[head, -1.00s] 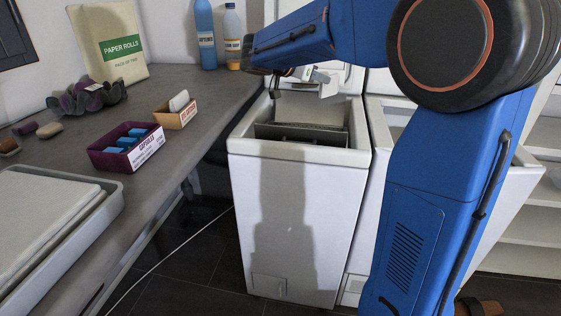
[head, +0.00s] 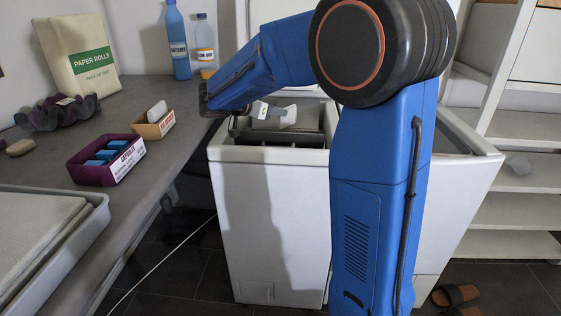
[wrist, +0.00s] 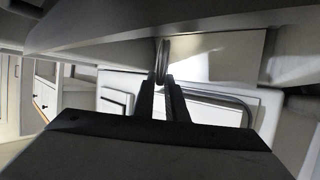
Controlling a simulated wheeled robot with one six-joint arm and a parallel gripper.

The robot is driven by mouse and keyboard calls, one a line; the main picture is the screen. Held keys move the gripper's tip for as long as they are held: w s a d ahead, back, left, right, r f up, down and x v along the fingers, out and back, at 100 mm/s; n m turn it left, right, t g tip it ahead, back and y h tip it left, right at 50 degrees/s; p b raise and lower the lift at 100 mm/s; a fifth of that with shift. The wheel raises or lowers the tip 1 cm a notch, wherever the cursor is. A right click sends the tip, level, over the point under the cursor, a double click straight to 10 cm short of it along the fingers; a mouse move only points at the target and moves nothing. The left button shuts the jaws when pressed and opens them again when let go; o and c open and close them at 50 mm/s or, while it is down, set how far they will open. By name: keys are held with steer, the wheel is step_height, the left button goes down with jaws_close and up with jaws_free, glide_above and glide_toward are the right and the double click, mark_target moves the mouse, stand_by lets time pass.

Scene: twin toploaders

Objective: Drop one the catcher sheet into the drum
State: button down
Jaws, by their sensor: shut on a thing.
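In the wrist view my gripper (wrist: 164,82) is shut on a thin, pale grey, rounded piece seen edge-on, which looks like the catcher sheet (wrist: 162,58). Another white rounded sheet (head: 157,111) stands in a small tan box (head: 153,130) on the counter.
The grey counter (head: 165,165) runs along the left, with a purple capsule box (head: 125,163), a paper rolls pack (head: 75,55), bottles (head: 178,40) and a tray (head: 95,225). A second toploader (head: 470,170) adjoins on the right. Shelves (head: 515,180) stand beyond; slippers (head: 455,297) lie on the floor.

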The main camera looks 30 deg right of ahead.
steer(key=shift+f, duration=0.3)
steer(key=c, duration=1.7)
jaws_free()
